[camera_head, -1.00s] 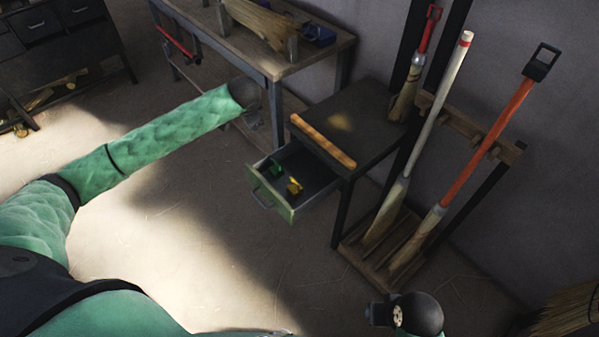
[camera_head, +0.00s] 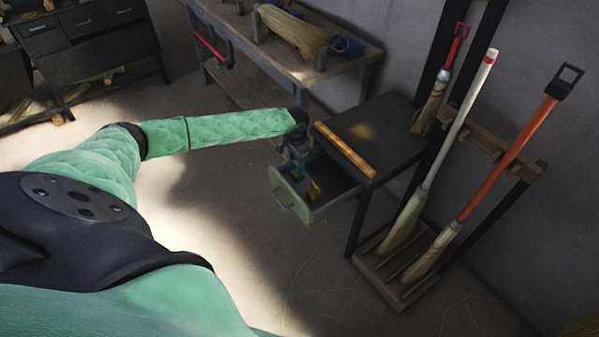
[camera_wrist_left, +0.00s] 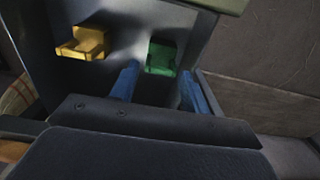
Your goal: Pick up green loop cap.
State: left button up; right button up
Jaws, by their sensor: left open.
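The green loop cap (camera_wrist_left: 161,57) lies inside the open drawer (camera_head: 291,199), near the yellow cap (camera_wrist_left: 84,42). In the left wrist view it sits just beyond and between the blue fingertips of my left gripper (camera_wrist_left: 158,88). The fingers are apart and nothing is held between them. In the head view my left gripper (camera_head: 298,160) is over the drawer's left part, and the green cap (camera_head: 297,175) is partly hidden below it. The yellow cap (camera_head: 314,190) shows to its right in the drawer. My right gripper is not in view.
The drawer hangs out of a dark table (camera_head: 385,125) with a wooden stick (camera_head: 345,150) along its edge. A rack with several brooms (camera_head: 470,190) stands at right. A workbench (camera_head: 345,65) is behind. The floor in front of the drawer is clear.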

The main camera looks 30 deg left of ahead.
aim_at(297, 165)
pick_arm(q)
jog(key=shift+f, duration=0.7)
jog(key=f+p, duration=0.1)
jog(key=f, duration=0.2)
jog(key=shift+w+f, duration=0.2)
jog(key=shift+f, duration=0.6)
jog(key=c, duration=0.5)
jog(key=shift+r, duration=0.1)
jog(key=shift+c, duration=0.5)
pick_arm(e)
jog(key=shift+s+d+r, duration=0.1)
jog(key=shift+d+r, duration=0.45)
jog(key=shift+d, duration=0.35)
